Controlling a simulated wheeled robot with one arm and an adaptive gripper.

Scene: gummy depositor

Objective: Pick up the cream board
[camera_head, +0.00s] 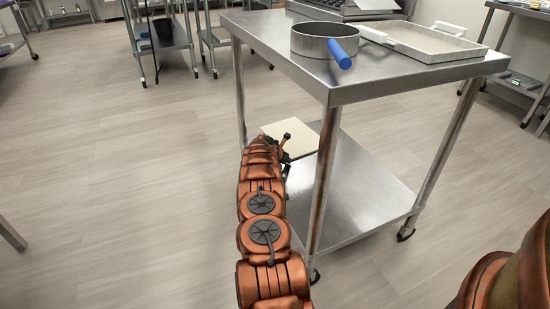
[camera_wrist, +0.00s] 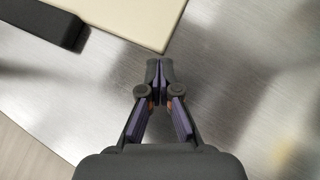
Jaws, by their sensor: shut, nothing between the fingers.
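The cream board (camera_head: 297,137) lies flat on the lower shelf of the steel cart, near its left side. It also shows at the top of the wrist view (camera_wrist: 135,18), where one corner points toward my gripper. My gripper (camera_wrist: 159,66) is shut and empty, with its fingertips over the bare steel just short of that corner. In the head view my gripper (camera_head: 286,138) is small and dark beside the board, and its fingertips are hard to make out. Part of the board is hidden behind my arm and a cart leg in the head view.
The steel cart's lower shelf (camera_head: 358,205) is bare on the right. Its legs (camera_head: 323,180) and top (camera_head: 400,72) stand close to my arm. A round pan (camera_head: 312,40) with a blue handle and a white tray (camera_head: 430,45) sit on top. A dark block (camera_wrist: 42,24) lies beside the board.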

